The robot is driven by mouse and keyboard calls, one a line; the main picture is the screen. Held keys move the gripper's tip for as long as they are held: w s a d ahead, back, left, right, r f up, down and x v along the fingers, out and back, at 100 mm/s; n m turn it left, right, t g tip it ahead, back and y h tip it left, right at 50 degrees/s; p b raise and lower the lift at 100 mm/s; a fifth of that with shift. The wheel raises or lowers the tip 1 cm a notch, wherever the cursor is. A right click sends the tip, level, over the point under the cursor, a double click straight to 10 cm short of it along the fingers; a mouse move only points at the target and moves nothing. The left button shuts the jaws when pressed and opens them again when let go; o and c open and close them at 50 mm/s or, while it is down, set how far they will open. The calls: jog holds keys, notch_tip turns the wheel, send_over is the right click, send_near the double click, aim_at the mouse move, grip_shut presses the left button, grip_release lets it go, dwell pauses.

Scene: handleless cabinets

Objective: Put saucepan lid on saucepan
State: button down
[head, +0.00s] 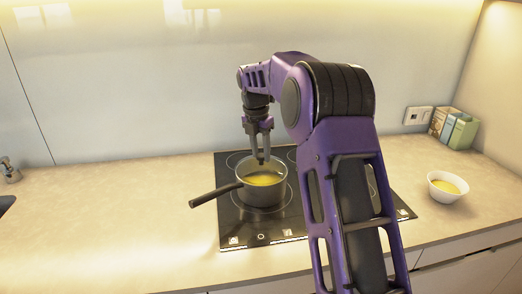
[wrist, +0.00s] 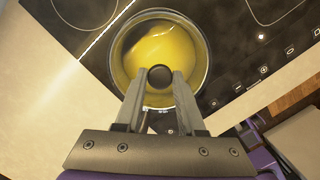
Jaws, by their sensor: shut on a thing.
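The saucepan (head: 262,192) is grey with a dark handle and stands on the hob, handle pointing left and toward the front. Yellow contents show inside. My gripper (head: 261,160) points down over the pan's opening. In the wrist view, my gripper (wrist: 160,78) is shut on a round black knob, which appears to be the knob of the saucepan lid (wrist: 160,75). The lid looks like clear glass, with the yellow contents of the saucepan (wrist: 117,60) showing beneath. I cannot tell whether the lid touches the pan's rim.
The black hob (head: 240,232) lies in the beige worktop (head: 130,215). A white bowl with yellow contents (head: 447,196) stands at the right. Boxes (head: 454,128) and a wall socket (head: 417,115) are at the back right. The worktop left of the hob is clear. My arm hides the hob's right part.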

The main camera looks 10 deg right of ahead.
jog(key=shift+f, duration=0.1)
jog(key=shift+c, duration=2.2)
grip_release()
